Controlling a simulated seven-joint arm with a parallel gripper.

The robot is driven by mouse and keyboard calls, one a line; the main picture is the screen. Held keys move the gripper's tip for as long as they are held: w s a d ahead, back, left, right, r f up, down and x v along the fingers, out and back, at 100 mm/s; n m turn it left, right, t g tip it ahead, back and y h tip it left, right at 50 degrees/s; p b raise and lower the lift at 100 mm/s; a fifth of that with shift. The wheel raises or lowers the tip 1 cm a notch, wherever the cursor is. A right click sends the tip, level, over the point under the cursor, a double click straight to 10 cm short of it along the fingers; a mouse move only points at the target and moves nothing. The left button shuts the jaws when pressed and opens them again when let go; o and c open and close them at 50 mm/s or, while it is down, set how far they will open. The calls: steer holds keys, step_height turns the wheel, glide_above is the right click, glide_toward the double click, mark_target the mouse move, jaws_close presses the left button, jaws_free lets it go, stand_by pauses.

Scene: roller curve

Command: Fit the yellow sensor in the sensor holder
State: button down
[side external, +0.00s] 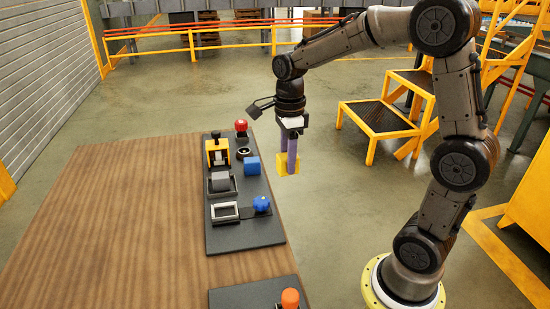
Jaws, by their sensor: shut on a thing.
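The yellow sensor (286,167) looks like a small yellow block. My gripper (289,157), with its purple fingers pointing down, is shut on it and holds it up, to the right of the dark board (245,235) in the picture. Its exact height is hard to judge. I cannot tell for sure which part on the board is the sensor holder. An empty pale rectangular frame (224,218) lies near the board's front, and a dark frame with a grey block (220,182) in it sits just behind.
A second board with an orange knob (290,298) is at the front. The wooden table's (110,220) left side is clear.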

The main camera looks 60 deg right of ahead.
steer(key=shift+s+r, duration=0.15)
steer(key=shift+s, duration=0.2)
steer(key=shift+r+m, duration=0.15)
steer(key=shift+m, duration=0.15)
steer(key=w, duration=0.2)
steer(key=w+m, duration=0.1)
steer(key=shift+w+a+r, duration=0.3)
steer(key=shift+a+r, duration=0.05)
steer(key=shift+r, duration=0.05)
steer(key=w+a+f, duration=0.5)
steer(key=w+a, duration=0.4)
steer(key=a, duration=0.1)
steer(key=shift+n, duration=0.3)
steer(key=shift+a+f, duration=0.15)
steer(key=shift+f, duration=3.35)
steer(key=shift+w+f, duration=0.1)
steer(key=shift+f, duration=0.25)
